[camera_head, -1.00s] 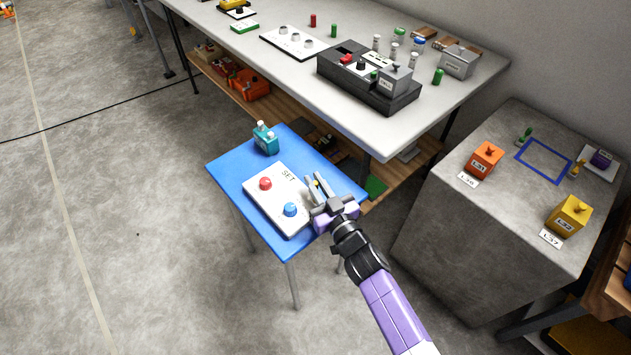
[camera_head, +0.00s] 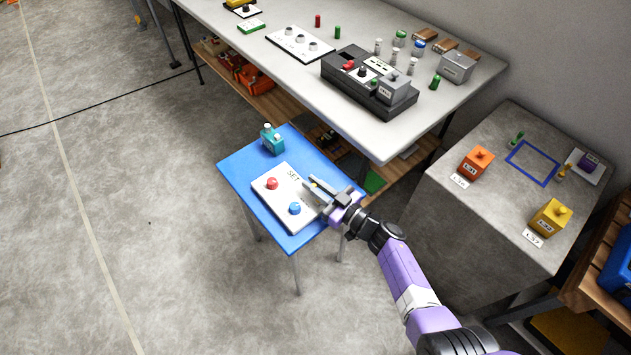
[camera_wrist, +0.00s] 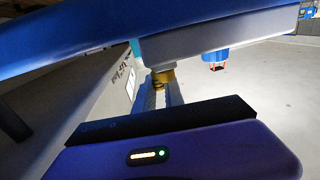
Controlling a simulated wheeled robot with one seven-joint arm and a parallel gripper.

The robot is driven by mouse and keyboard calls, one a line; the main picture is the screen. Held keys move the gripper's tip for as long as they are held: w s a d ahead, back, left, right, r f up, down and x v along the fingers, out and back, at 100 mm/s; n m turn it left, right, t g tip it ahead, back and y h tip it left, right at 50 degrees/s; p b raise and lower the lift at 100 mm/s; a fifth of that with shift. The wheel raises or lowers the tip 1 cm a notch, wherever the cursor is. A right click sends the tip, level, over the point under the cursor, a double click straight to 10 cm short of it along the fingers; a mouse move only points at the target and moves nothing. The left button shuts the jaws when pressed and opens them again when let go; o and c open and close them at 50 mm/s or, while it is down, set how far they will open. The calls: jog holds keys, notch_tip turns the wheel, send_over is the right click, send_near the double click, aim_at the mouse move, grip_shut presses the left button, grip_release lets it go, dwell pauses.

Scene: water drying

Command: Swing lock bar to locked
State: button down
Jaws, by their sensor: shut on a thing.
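A white panel (camera_head: 284,207) marked SET lies on a small blue table (camera_head: 237,177). It carries a red knob (camera_head: 272,183) and a blue knob (camera_head: 295,208). My gripper (camera_head: 316,188) is at the panel's right edge, reaching in from the right. It is shut on a small brass-coloured knob (camera_wrist: 163,78), seen at the fingers in the wrist view. This knob seems to belong to the lock bar, but the fingers hide most of it. I cannot make out the bar's angle.
A teal bottle-like object (camera_head: 272,141) stands at the table's back corner. A long white workbench (camera_head: 290,75) with a dark device (camera_head: 365,85) is behind. A grey block (camera_head: 480,220) with orange and yellow boxes is to the right.

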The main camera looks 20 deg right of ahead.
jog(key=shift+n+g+y+b, duration=0.3)
jog(key=shift+n+g+y, duration=0.35)
jog(key=shift+y, duration=0.35)
jog(key=shift+a+n+g+y+b, duration=0.35)
jog(key=shift+n+g+y+b, duration=0.15)
jog(key=shift+n+y, duration=0.35)
jog(key=shift+a+g+y, duration=0.1)
jog(key=shift+g+y, duration=0.15)
jog(key=c, duration=1.4)
grip_release()
jog(key=shift+c, duration=0.2)
jog(key=shift+s, duration=0.15)
jog(key=shift+p+v, duration=0.55)
jog(key=shift+v, duration=3.25)
